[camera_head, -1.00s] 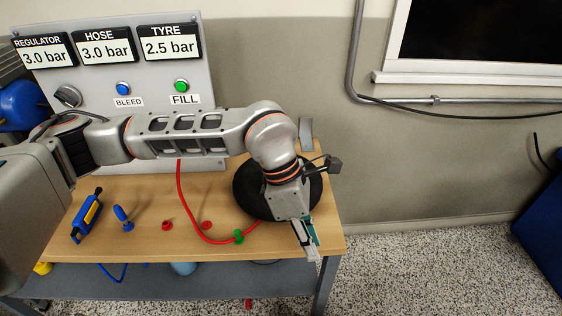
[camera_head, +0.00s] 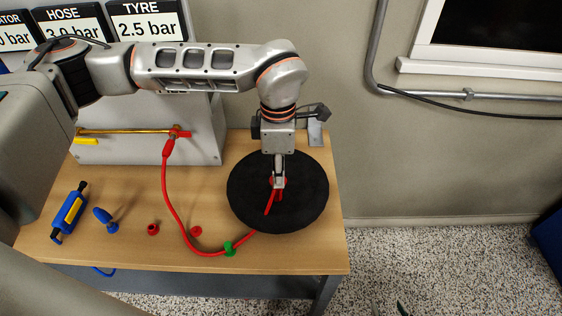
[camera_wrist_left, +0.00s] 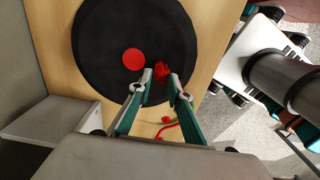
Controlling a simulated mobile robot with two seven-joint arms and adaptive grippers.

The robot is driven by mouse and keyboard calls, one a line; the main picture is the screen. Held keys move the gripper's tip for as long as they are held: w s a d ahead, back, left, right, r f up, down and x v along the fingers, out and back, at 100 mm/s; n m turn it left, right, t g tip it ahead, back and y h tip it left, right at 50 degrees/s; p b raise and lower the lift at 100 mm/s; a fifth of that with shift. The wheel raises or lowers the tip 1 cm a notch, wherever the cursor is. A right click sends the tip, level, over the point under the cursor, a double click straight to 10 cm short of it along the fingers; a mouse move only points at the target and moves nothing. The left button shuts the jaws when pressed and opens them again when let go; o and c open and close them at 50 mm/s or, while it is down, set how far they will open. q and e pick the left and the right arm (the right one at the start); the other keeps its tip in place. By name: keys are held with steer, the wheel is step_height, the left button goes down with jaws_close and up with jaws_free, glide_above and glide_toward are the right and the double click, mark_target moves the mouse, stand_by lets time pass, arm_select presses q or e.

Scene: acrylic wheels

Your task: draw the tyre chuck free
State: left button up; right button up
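The black round tyre (camera_head: 246,199) lies flat on the bench. A red chuck (camera_wrist_left: 162,72) sits on it, at the end of a red hose (camera_head: 178,226). My left gripper (camera_head: 279,184) points straight down over the tyre. In the left wrist view its two teal-lined fingers (camera_wrist_left: 161,77) stand apart, one on each side of the chuck. The fingers partly hide the chuck in the head view. A dark teal tip (camera_head: 401,308) at the bottom edge looks like part of my right gripper; its opening cannot be seen.
A green clip (camera_head: 229,248) is on the hose. Two small red caps (camera_head: 153,229), a blue valve-like piece (camera_head: 106,220) and a blue-yellow tool (camera_head: 69,212) lie on the left of the wooden bench (camera_head: 290,257). A gauge panel (camera_head: 150,145) stands behind.

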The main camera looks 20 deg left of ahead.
mark_target(279, 190)
arm_select(q)
step_height(279, 190, down, 7)
steer(key=shift+r, duration=0.2)
stand_by(0.3)
jaws_close()
